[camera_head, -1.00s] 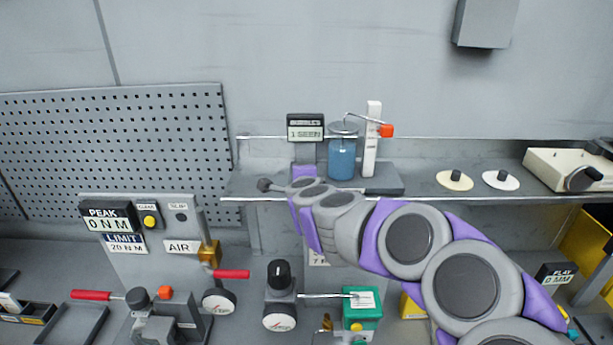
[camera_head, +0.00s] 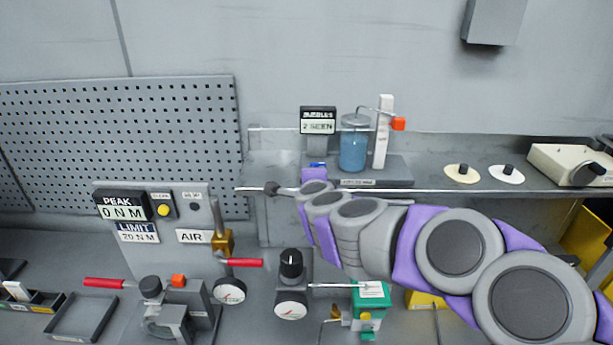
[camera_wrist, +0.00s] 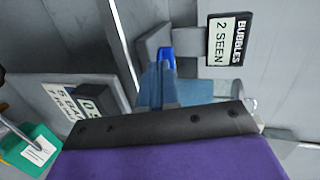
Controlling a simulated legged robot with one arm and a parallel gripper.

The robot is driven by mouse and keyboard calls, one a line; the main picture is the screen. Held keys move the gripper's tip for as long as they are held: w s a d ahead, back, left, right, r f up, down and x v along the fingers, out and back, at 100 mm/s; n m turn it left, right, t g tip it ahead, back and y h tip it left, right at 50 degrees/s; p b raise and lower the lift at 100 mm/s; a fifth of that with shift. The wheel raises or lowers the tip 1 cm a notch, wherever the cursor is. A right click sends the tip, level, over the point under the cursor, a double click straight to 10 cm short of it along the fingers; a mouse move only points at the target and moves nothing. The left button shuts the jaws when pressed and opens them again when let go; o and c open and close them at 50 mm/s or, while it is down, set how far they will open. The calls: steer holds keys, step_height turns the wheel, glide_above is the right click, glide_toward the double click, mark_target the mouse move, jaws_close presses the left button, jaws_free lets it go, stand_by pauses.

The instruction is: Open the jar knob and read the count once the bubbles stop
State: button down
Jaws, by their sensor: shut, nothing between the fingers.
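The jar (camera_head: 353,153) of blue liquid stands upright on the shelf; part of it also shows in the wrist view (camera_wrist: 205,90). A thin tube runs from its top toward a white post (camera_head: 382,140) with an orange knob (camera_head: 398,123). I cannot tell whether the knob is open. The bubble display (camera_head: 318,120) reads 2 SEEN, also in the wrist view (camera_wrist: 228,40). My gripper (camera_wrist: 166,60) is shut and empty, its blue tip near the foot of the display, left of the jar and apart from the orange knob. Separate bubbles are too small to see.
The shelf's front edge (camera_head: 440,190) runs below the jar. Two discs with black knobs (camera_head: 463,172) sit to the right. Below the shelf are a red-handled air valve (camera_head: 240,262), a black-knobbed gauge (camera_head: 291,268) and a green box (camera_head: 370,294).

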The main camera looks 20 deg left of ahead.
steer(key=s+d+r+n+g+y+b, duration=0.1)
steer(key=s+r+n+y, duration=0.15)
steer(key=s, duration=0.35)
steer(key=s+d+r+n+g+y, duration=0.1)
steer(key=s+n+y, duration=0.1)
steer(key=s+n, duration=0.3)
steer(key=s+d+f+n+g+h+b, duration=0.4)
steer(key=s+d+f+n+g+h, duration=0.4)
steer(key=s+d+f, duration=1.15)
steer(key=s+d+f+m+g+h, duration=0.1)
steer(key=s+d+f+g, duration=0.1)
steer(key=s+d+g, duration=0.3)
steer(key=shift+s+d+f+g, duration=0.35)
steer(key=shift+s+d, duration=1.75)
steer(key=shift+s, duration=2)
steer(key=shift+d, duration=0.35)
steer(key=shift+a, duration=0.15)
